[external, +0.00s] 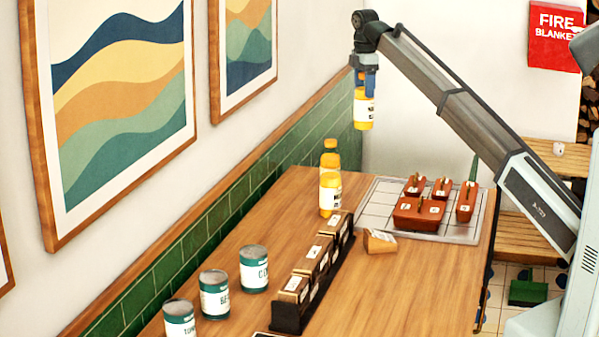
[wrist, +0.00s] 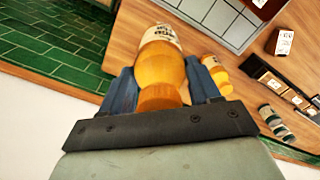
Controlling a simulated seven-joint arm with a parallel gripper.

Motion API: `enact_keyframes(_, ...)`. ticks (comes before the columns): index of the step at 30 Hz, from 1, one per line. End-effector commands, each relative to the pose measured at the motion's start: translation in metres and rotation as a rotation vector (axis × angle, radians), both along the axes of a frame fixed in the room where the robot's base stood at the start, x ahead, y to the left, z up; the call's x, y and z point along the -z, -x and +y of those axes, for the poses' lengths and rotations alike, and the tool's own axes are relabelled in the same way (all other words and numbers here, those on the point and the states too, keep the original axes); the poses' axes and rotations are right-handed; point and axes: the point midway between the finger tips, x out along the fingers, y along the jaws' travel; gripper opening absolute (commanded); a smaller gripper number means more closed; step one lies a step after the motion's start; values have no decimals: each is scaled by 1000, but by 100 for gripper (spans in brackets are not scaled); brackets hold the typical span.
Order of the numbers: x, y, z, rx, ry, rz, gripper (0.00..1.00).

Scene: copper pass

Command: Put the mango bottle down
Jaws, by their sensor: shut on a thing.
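My gripper (external: 366,78) is shut on a yellow-orange mango bottle (external: 364,112) with a white label. It holds the bottle upright, well above the far end of the wooden counter (external: 300,200). In the wrist view the bottle (wrist: 162,65) sits between the blue fingers (wrist: 160,88), and its label is only partly legible. Two similar yellow bottles stand close together on the counter: one in front (external: 330,195), and one behind it (external: 330,155) that is partly hidden. One such bottle shows in the wrist view (wrist: 217,75), right of the held one.
A tiled tray (external: 375,200) with several brown lidded boxes (external: 418,212) lies right of the standing bottles. A dark rack (external: 290,318) of boxes, a small loose box (external: 380,241) and three cans (external: 254,269) are nearer. Green wall tiles (external: 290,150) edge the counter's left.

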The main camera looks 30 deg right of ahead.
Motion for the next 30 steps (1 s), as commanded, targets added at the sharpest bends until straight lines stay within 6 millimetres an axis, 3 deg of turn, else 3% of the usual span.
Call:
enact_keyframes(3, -26, -2, 0, 0, -1, -2, 0)
enact_keyframes(11, -21, 10, 57, -14, 0, 0, 0)
enact_keyframes(20, -21, 39, 162, -36, 0, -1, 0)
enact_keyframes(30, -21, 95, 292, -62, -1, -1, 0)
